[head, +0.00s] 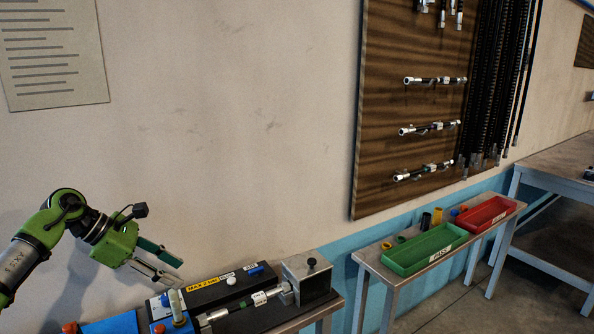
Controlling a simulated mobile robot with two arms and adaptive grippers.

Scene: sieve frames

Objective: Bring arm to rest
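My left arm (40,240), green and grey, comes in from the left. Its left gripper (178,272) is open, with its two fingers spread apart and nothing seen between them. The fingers point right and slightly down, above the left part of a bench with a test fixture (205,297). I cannot tell how high above the fixture the fingertips are. My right arm and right gripper are not in view.
The fixture has a metal block (308,278) and a silver-ended hose (245,306). A green tray (425,248) labelled PASS and a red tray (484,214) sit on a side bench (385,270). Hoses hang on a wooden board (400,50).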

